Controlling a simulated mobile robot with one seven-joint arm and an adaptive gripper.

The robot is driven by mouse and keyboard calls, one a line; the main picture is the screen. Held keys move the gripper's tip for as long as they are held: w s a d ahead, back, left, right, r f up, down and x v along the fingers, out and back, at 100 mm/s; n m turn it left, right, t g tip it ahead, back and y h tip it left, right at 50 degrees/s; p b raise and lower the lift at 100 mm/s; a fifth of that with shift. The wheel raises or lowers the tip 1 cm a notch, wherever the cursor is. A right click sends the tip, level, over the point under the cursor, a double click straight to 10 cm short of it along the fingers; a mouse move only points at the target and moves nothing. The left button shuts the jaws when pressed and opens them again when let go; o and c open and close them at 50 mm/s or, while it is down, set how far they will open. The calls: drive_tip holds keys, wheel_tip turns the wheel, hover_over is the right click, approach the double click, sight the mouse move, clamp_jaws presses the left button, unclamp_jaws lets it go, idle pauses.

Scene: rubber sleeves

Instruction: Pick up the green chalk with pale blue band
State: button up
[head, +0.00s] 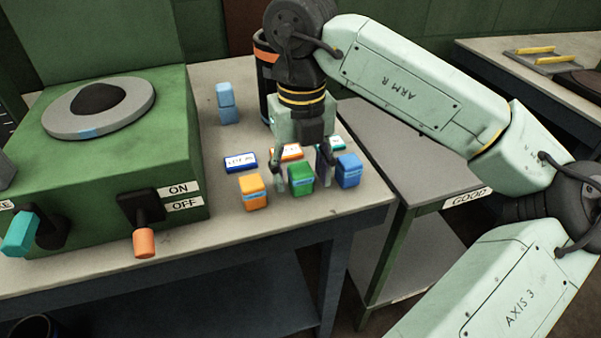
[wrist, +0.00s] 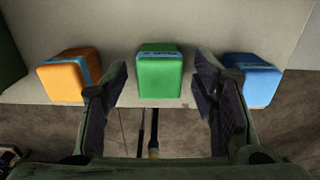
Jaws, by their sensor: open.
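The green chalk with a pale blue band (head: 301,178) stands near the front edge of the worktop, between an orange and a blue chalk. In the wrist view the green chalk (wrist: 160,74) is centred ahead of the gap between my fingers. My gripper (head: 303,178) points down at it, open and empty. In the wrist view my gripper (wrist: 162,100) has one finger on either side of the gap, and both look apart from the green chalk. Part of its back is hidden in the head view.
An orange chalk (head: 253,192) stands left and a blue chalk (head: 348,171) right, both close to the fingers. Small labelled plates, including a dark blue one (head: 241,162), lie behind. A blue piece (head: 227,103) stands further back. A green machine (head: 120,150) with levers fills the left.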

drive_tip(key=shift+f, duration=0.3)
drive_tip(key=shift+c, duration=0.3)
clamp_jaws()
